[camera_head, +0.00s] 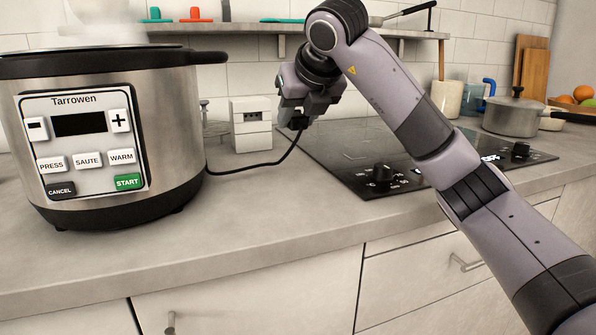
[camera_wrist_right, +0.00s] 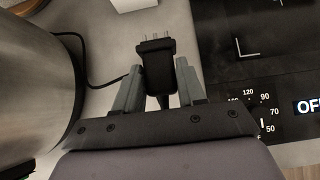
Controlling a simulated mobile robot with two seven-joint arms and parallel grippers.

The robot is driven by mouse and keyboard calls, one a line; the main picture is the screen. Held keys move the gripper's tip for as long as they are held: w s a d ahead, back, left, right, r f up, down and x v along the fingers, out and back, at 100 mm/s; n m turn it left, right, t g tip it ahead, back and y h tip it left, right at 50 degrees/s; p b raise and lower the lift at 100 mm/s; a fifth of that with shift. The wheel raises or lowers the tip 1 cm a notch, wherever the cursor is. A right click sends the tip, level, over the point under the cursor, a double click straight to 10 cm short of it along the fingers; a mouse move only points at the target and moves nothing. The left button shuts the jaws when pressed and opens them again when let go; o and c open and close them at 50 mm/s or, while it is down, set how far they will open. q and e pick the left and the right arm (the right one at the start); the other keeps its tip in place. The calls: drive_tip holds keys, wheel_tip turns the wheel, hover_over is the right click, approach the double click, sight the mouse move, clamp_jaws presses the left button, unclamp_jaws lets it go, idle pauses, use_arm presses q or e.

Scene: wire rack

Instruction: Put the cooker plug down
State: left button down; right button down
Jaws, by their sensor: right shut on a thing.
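The cooker (camera_head: 185,130) is a large steel pot with a Tarrowen button panel, standing on the counter at the left. Its black cable (camera_head: 245,167) runs along the counter and rises to the black plug (camera_head: 298,122). My right gripper (camera_head: 305,108) is shut on the plug and holds it above the counter, between the white socket box (camera_head: 251,140) and the hob. In the right wrist view the plug (camera_wrist_right: 158,62) sits between the fingers, its prongs pointing to the top of the picture. The cooker's side (camera_wrist_right: 35,85) shows at the left there. My left gripper is not in view.
The black hob (camera_head: 350,160) with knobs lies right of the plug. A lidded pot (camera_head: 513,115), mugs and cutting boards stand farther right. A shelf (camera_head: 240,28) runs along the wall. The counter front (camera_head: 260,210) between cooker and hob is bare.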

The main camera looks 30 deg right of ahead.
wheel_tip(320, 180, down, 4)
drive_tip(key=shift+b, duration=0.35)
wheel_tip(320, 180, down, 4)
drive_tip(key=shift+b, duration=0.65)
drive_tip(key=shift+f, duration=0.25)
drive_tip(key=shift+r, duration=0.1)
drive_tip(key=shift+f+b, duration=0.4)
drive_tip(key=shift+f, duration=0.25)
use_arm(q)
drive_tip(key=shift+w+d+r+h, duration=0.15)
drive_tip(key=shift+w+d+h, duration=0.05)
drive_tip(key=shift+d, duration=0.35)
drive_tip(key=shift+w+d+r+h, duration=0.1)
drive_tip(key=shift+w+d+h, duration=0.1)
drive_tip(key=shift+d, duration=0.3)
use_arm(e)
drive_tip(key=c, duration=0.7)
unclamp_jaws()
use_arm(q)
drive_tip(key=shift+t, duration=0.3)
use_arm(e)
drive_tip(key=shift+o, duration=0.2)
drive_tip(key=shift+r, duration=0.1)
